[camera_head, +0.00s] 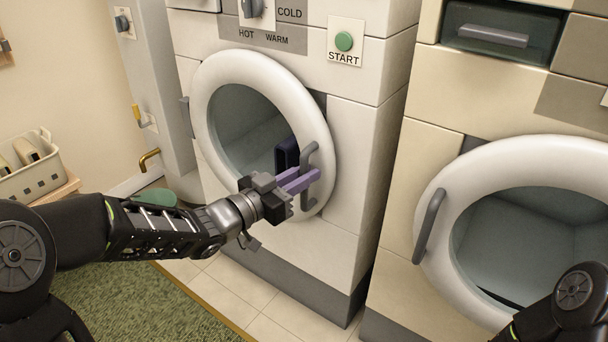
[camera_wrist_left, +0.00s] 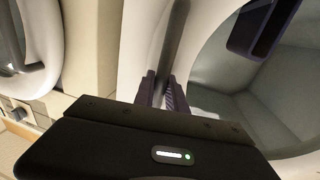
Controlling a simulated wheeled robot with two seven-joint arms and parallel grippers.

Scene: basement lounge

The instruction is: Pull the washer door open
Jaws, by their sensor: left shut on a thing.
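The washer (camera_head: 350,115) is a cream front loader with a green START button. Its round white door (camera_head: 215,85) has a glass middle and a grey bar handle (camera_head: 309,158) on its right side. My left gripper (camera_head: 303,180) reaches in from the left with its purple fingers shut around the handle. In the left wrist view the handle (camera_wrist_left: 174,38) runs down between the two fingers of this gripper (camera_wrist_left: 161,90). I cannot tell whether the door stands slightly off its frame. My right gripper is out of view.
A second front loader (camera_head: 430,95) stands to the right, its handle (camera_head: 429,226) on the left of its door. A dark purple piece (camera_head: 286,155) shows before the glass. A basket (camera_head: 32,178) sits at the left. Tiled floor (camera_head: 225,290) lies in front.

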